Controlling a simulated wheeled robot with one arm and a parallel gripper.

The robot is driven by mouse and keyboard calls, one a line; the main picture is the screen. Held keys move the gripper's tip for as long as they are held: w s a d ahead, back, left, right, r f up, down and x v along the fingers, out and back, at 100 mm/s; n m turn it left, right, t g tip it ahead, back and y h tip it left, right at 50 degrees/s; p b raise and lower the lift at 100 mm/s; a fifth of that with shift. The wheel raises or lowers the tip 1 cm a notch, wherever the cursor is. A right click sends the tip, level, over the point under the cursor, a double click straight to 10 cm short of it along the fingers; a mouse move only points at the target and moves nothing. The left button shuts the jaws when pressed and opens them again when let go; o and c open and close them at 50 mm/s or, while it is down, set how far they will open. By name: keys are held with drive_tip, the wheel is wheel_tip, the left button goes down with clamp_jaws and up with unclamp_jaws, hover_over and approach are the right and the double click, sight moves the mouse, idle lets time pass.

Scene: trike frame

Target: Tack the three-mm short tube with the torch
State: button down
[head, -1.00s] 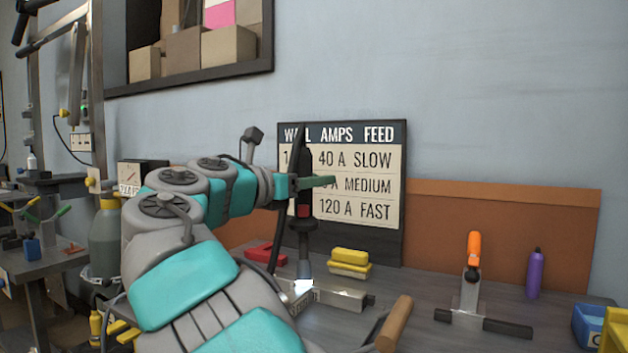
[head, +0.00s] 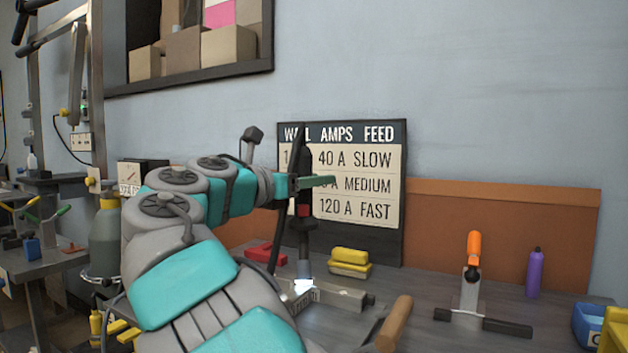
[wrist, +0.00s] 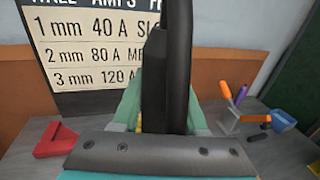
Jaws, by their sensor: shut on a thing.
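My gripper (head: 306,183) is shut on the black torch (head: 304,162), which hangs upright with its nozzle down. A red part of the torch shows just below the fingers. The nozzle ends at a bright white glow on or just at a pale metal tube piece (head: 340,297) on the bench; I cannot tell whether they touch. The tube's left end is partly hidden by the glow and my arm, and its thickness mark is not readable. In the wrist view the torch body (wrist: 166,70) fills the middle and hides the nozzle and tube.
A settings board (head: 390,220) stands behind, partly covered by the torch. Yellow blocks (head: 350,262) and a red clamp-like piece (head: 262,253) lie near the tube.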

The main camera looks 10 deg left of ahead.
wheel_tip(320, 180, up, 7)
drive_tip(key=p, duration=1)
idle(0.4)
